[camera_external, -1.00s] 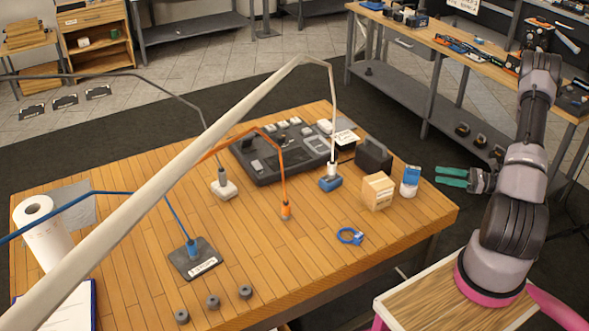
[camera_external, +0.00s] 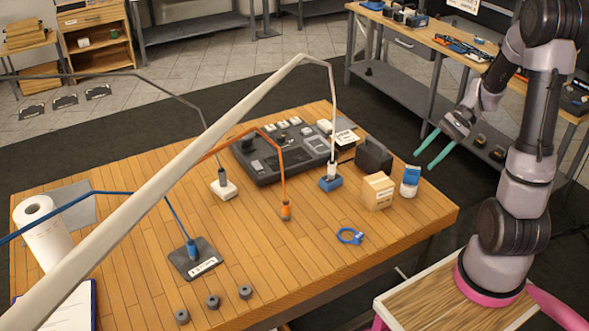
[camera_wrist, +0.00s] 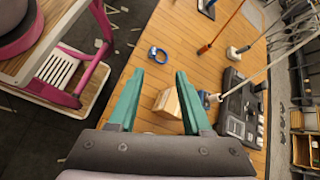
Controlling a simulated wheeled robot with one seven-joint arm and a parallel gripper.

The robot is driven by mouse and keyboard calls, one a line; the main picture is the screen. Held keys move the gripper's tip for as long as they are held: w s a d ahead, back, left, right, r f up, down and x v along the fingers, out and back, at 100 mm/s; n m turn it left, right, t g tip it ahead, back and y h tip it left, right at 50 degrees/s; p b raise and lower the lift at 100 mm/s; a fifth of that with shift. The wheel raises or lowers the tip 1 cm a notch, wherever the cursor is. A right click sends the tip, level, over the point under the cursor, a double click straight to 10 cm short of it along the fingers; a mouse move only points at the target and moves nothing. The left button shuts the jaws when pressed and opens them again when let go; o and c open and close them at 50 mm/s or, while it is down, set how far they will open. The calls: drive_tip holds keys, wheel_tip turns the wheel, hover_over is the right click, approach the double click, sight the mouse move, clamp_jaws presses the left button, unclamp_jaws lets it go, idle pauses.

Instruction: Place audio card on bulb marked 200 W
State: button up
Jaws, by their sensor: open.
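My gripper (camera_external: 425,160) has teal fingers, spread open and empty, in the air near the table's right corner. In the wrist view my gripper (camera_wrist: 155,80) is also open, with a pale wooden-looking box (camera_wrist: 168,101) seen between and beyond its fingers. I cannot pick out the audio card or a bulb marked 200 W for certain. A small blue-and-white item (camera_external: 410,181) stands upright near the right edge, close to the gripper in the picture; its print is unreadable. A dark plate with a white label (camera_external: 195,258) lies at the front left; its text is also too small to read.
The wooden table (camera_external: 260,265) also holds a blue ring (camera_external: 350,236), a grey panel (camera_external: 265,165), a dark case (camera_external: 373,156), a paper roll (camera_external: 42,232) and several small grey cylinders. Cables rise from connectors across the table. Its front right is mostly clear.

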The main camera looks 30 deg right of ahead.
drive_tip(key=s+a+r+n+t+h, duration=0.3)
drive_tip(key=r+n+h, duration=0.1)
drive_tip(key=r, duration=0.3)
drive_tip(key=s+a+r+n+t+h, duration=0.3)
drive_tip(key=a+r+n+h, duration=0.1)
drive_tip(key=r, duration=0.4)
drive_tip(key=shift+a+r+n+t, duration=0.25)
drive_tip(key=shift+a+n+t, duration=0.05)
drive_tip(key=shift+n, duration=0.1)
drive_tip(key=shift+s, duration=0.1)
